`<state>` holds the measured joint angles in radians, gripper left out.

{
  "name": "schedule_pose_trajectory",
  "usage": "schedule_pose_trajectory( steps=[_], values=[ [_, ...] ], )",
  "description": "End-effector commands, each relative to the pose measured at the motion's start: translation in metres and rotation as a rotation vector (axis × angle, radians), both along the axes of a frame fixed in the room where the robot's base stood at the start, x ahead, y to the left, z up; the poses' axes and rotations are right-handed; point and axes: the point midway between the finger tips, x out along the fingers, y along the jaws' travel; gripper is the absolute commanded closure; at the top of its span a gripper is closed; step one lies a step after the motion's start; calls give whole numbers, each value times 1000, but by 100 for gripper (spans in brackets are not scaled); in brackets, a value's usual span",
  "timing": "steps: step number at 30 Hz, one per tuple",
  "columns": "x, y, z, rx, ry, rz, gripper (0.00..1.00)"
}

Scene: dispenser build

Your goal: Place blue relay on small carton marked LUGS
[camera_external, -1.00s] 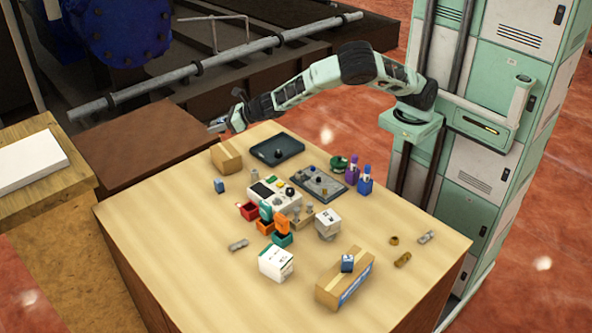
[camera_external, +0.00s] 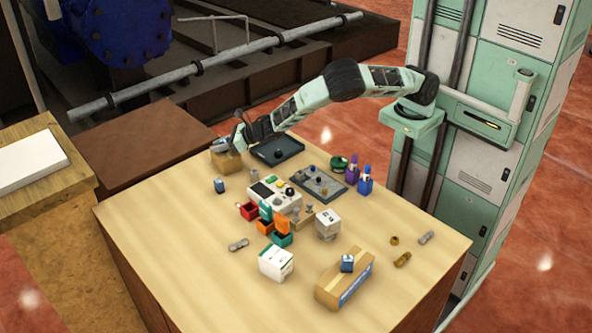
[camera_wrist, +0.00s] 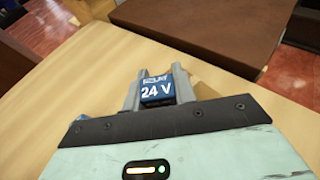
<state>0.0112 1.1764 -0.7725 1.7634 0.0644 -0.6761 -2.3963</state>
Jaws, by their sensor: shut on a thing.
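My gripper (camera_external: 221,147) is shut on a blue relay (camera_wrist: 157,91). The wrist view shows the relay, lettered 24 V, between the two fingers. In the external view the gripper is at the top of a small brown carton (camera_external: 229,164) at the table's far left, and hides part of it. I cannot tell whether the relay touches the carton. No LUGS lettering is readable. A second blue relay (camera_external: 219,186) stands on the table in front of that carton. A third blue block (camera_external: 347,263) sits on a longer carton (camera_external: 337,287) at the near right.
A dark tray (camera_external: 277,150) lies right of the small carton. A grey panel (camera_external: 318,184), a white device (camera_external: 273,193), coloured bins (camera_external: 276,233), white boxes (camera_external: 276,263) and purple and blue bottles (camera_external: 365,181) fill the middle. The table's near left is clear.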

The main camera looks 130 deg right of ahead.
Motion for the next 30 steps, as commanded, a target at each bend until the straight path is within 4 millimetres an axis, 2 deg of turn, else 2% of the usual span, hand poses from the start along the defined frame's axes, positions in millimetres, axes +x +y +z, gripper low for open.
schedule_pose_trajectory(
  steps=[1, 3, 14, 20, 30],
  values=[
    [0, 0, -1, 0, 0, 0, 65],
    [0, 0, -1, 1, 1, 0, 52],
    [0, 0, 5, 1, -1, 0, 52],
    [-18, 20, 11, 2, 0, 1, 52],
    [-63, 65, 38, 1, -1, 2, 52]
  ],
)
